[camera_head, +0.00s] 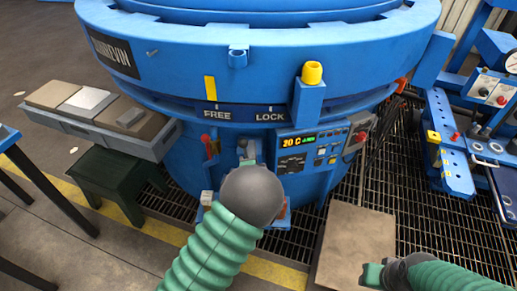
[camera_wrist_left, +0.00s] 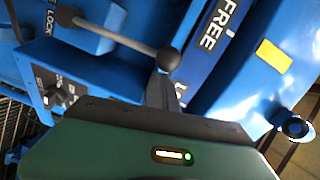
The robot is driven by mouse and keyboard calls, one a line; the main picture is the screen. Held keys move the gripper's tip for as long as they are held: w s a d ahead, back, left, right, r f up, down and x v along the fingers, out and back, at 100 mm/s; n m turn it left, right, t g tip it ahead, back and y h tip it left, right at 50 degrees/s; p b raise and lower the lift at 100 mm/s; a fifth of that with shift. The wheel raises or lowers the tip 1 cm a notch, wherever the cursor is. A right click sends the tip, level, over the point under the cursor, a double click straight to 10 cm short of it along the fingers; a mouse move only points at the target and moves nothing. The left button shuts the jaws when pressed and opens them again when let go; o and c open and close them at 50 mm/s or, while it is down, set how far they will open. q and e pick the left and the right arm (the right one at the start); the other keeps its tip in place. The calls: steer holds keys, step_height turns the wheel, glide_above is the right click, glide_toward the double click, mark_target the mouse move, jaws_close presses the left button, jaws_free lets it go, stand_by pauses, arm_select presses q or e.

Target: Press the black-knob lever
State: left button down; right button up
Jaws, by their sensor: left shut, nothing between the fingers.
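In the left wrist view, the lever is a grey rod (camera_wrist_left: 112,35) ending in a round black knob (camera_wrist_left: 168,58). It stands out from the blue furnace housing. My left gripper (camera_wrist_left: 162,78) is shut and empty, its tip right at the knob; I cannot tell if they touch. In the head view, my left gripper (camera_head: 247,150) reaches the furnace front below the FREE/LOCK label, left of the display panel. My wrist hides much of that area, and I cannot make out the knob there. My right gripper (camera_head: 373,273) is low at the right, its jaws unclear.
The blue pit furnace (camera_head: 170,50) fills the back. A lit control panel (camera_head: 305,148) and a red-handled lever (camera_head: 209,146) flank my left gripper. A green stool (camera_head: 115,178) stands at left, and a blue valve stand (camera_head: 448,150) at right.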

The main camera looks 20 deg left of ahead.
mark_target(243, 145)
arm_select(q)
steer(key=shift+s+a+r+n, duration=0.15)
steer(key=shift+s+a+n, duration=0.1)
steer(key=shift+a+n, duration=0.3)
steer(key=shift+s+a+r+n, duration=0.15)
steer(key=shift+s+a+n, duration=0.05)
steer(key=shift+a+n, duration=0.3)
steer(key=shift+s+a+n, duration=0.15)
steer(key=shift+a+n, duration=0.1)
steer(key=shift+a, duration=0.15)
steer(key=shift+n, duration=0.8)
steer(key=a, duration=0.3)
steer(key=s+a+f, duration=0.1)
steer(key=shift+s+a, duration=0.1)
steer(key=shift+a, duration=0.05)
arm_select(e)
steer(key=shift+d+f, duration=0.25)
steer(key=shift+d, duration=0.45)
